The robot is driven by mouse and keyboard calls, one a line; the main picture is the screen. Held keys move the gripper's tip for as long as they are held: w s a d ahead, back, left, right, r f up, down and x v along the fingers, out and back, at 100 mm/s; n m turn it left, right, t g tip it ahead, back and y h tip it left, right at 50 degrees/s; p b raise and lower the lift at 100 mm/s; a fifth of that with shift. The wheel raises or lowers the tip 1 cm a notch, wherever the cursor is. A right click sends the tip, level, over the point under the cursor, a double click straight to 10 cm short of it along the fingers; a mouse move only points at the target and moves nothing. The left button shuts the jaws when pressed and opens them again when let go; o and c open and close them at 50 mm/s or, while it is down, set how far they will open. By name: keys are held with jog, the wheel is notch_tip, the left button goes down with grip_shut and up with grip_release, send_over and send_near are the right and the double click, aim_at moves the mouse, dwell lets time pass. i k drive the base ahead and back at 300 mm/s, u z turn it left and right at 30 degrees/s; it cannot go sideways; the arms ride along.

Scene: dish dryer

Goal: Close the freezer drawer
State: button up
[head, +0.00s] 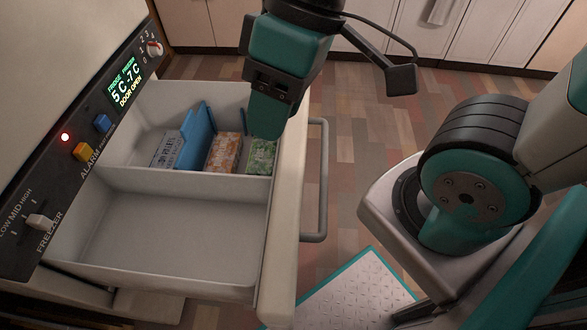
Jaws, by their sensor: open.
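The freezer drawer (170,235) is pulled out from the appliance. It has a light grey tub with two compartments, a thick pale front (287,225) and a grey bar handle (322,185) on its outer side. The near compartment is empty. My gripper (268,118) points down over the far compartment, near the inner side of the drawer front. It holds nothing visible; its tip hides part of the drawer's far right corner. Contact cannot be told.
White cabinets (480,35) stand at the back. Patchwork floor (350,130) is free beyond the handle.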

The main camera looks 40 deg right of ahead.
aim_at(237, 238)
jog(key=u, duration=1.2)
jog(key=k, duration=0.7)
jog(key=z, duration=1.05)
jog(key=i, duration=0.5)
jog(key=u, duration=0.3)
jog(key=k, duration=0.8)
jog(key=z, duration=0.5)
